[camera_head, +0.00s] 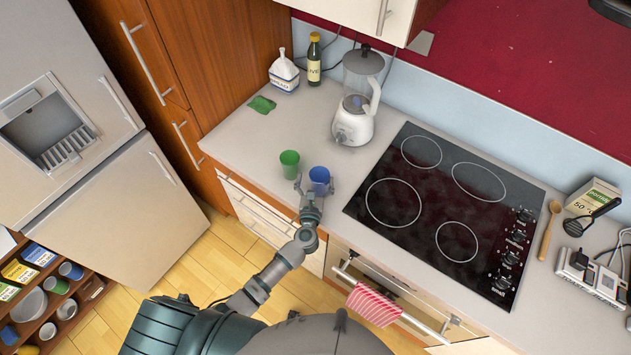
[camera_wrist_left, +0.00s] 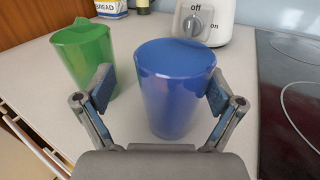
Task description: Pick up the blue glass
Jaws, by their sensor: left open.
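The blue glass (camera_head: 319,177) stands upright on the counter near its front edge. It also shows large in the left wrist view (camera_wrist_left: 172,95). My left gripper (camera_head: 314,188) is open, with its fingers (camera_wrist_left: 161,92) on either side of the glass in the left wrist view. The right finger is close beside the glass or touching it; I cannot tell which. A gap separates the left finger from the glass. My right gripper is not in view.
A green cup (camera_head: 289,162) stands just left of the blue glass. Behind are a white blender (camera_head: 354,120), a dark bottle (camera_head: 314,62), a bread holder (camera_head: 284,75) and a green cloth (camera_head: 262,104). The black cooktop (camera_head: 440,205) lies to the right.

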